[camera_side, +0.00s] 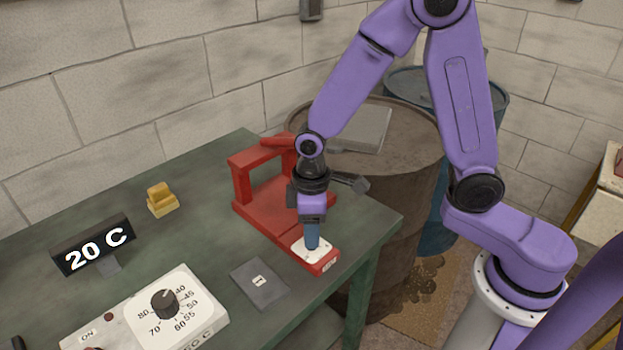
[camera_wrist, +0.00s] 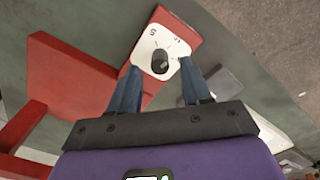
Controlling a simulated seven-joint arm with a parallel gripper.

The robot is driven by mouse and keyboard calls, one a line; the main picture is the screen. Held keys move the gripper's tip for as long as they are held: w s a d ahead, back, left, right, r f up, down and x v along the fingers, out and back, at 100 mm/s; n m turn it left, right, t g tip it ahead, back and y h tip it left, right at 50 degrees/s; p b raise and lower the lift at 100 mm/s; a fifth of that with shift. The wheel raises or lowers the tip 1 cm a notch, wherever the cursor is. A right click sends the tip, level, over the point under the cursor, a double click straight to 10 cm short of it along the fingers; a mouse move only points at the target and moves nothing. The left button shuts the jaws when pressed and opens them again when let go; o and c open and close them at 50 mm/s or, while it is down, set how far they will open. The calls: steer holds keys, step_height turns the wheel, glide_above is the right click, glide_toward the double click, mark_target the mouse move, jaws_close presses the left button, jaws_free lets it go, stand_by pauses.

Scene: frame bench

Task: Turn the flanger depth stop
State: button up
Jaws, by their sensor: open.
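The flanger is a red frame (camera_side: 268,208) at the bench's right end, with a white dial plate (camera_side: 323,257) on its front end. In the wrist view its dial plate (camera_wrist: 150,41) carries a short dark knob (camera_wrist: 160,62), the depth stop, with small marks around it. My gripper (camera_side: 312,245) points down over the plate in the side view, and its blue fingers hide the knob there. In the wrist view my gripper (camera_wrist: 159,66) is open, with a finger on either side of the knob and a visible gap to each.
A grey plate (camera_side: 259,284) lies left of the dial plate. A white control box (camera_side: 195,318) with a black dial, a "20 C" display (camera_side: 93,246) and a brass-coloured block (camera_side: 161,199) stand further left. Barrels (camera_side: 400,190) stand behind the bench (camera_side: 200,230).

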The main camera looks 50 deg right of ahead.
step_height(320, 180, up, 15)
stand_by(0.4)
steer(key=shift+s, duration=0.1)
